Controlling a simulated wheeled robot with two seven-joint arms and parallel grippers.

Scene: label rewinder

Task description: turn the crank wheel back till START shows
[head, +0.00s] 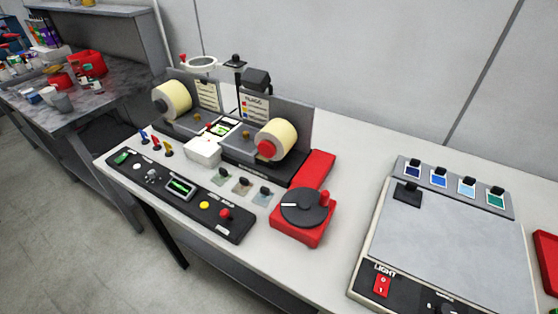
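The crank wheel (307,207) is a dark grey disc with a white mark on its left side and a red knob (325,198) at its upper right. It sits on a red base (302,234) near the table's front edge. The label rewinder behind it has a left roll (172,98) and a right roll (276,139), both cream-coloured, the right one with a red hub. A small display (180,187) on the black control panel shows a green line. I cannot read the word START anywhere. Neither gripper is in the head view.
The black control panel (150,199) with switches and buttons lies left of the wheel. A light box (450,245) with colour swatches stands to the right. White table (352,185) is bare between them. A cluttered side bench (98,102) is at the far left.

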